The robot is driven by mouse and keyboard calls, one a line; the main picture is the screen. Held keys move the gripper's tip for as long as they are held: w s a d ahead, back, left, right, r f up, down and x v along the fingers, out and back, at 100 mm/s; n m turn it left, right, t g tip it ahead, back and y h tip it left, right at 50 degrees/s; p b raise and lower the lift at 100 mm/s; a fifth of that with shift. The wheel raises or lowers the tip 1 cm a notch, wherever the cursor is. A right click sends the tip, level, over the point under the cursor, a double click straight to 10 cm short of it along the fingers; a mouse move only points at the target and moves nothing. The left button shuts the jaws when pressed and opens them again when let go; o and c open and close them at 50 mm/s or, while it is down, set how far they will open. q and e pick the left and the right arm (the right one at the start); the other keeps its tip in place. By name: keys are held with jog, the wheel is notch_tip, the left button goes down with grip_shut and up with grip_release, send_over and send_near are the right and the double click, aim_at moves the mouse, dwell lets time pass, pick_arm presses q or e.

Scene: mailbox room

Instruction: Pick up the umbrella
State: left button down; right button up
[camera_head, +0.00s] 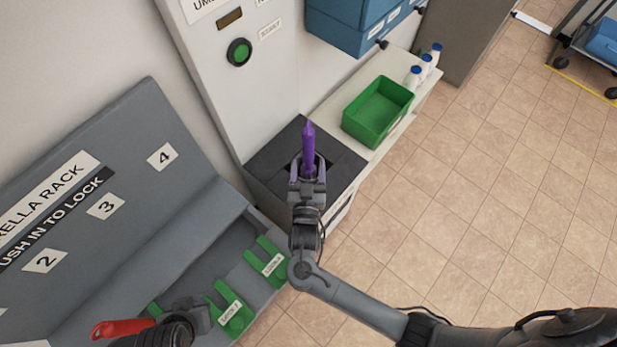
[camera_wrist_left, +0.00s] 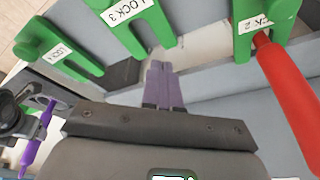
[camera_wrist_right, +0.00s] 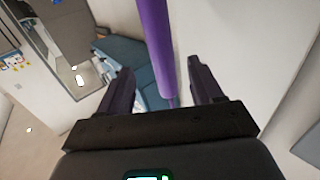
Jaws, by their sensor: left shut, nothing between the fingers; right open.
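A purple umbrella (camera_head: 308,146) stands roughly upright at the dark top of the machine in the head view. My right gripper (camera_head: 308,172) is open around it; the right wrist view shows the purple shaft (camera_wrist_right: 156,45) between the two spread fingers (camera_wrist_right: 162,88). I cannot tell whether they touch it. My left gripper (camera_wrist_left: 163,75) is shut and empty in front of the rack's green locks. A red umbrella (camera_wrist_left: 290,100) lies beside it at the green lock 2 (camera_wrist_left: 268,18); its red end (camera_head: 122,328) also shows in the head view.
The grey umbrella rack (camera_head: 130,190) fills the left, with green locks (camera_head: 266,262) along its front. A green bin (camera_head: 378,112) and white bottles (camera_head: 426,67) stand on a white counter behind. Blue boxes (camera_head: 345,30) hang above.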

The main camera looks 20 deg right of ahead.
aim_at(308, 152)
pick_arm(q)
jog(key=shift+w+f, duration=0.1)
jog(key=shift+f, duration=0.2)
pick_arm(e)
jog(key=shift+x, duration=1.1)
pick_arm(q)
jog(key=shift+f+b, duration=0.5)
jog(key=shift+b, duration=0.15)
pick_arm(e)
jog(key=shift+w+d+f, duration=0.1)
jog(key=shift+w+d, duration=0.05)
jog(key=shift+w, duration=0.35)
pick_arm(q)
jog(key=shift+d+f+b, duration=0.2)
jog(key=shift+f+b, duration=0.5)
pick_arm(e)
jog(key=x, duration=0.3)
jog(key=shift+w, duration=0.15)
jog(key=shift+w+d, duration=0.2)
jog(key=shift+w, duration=0.15)
pick_arm(q)
jog(key=shift+a, duration=0.1)
pick_arm(e)
jog(key=shift+s, duration=0.1)
jog(key=shift+c, duration=0.8)
pick_arm(q)
jog(key=shift+a, duration=0.1)
pick_arm(e)
grip_shut()
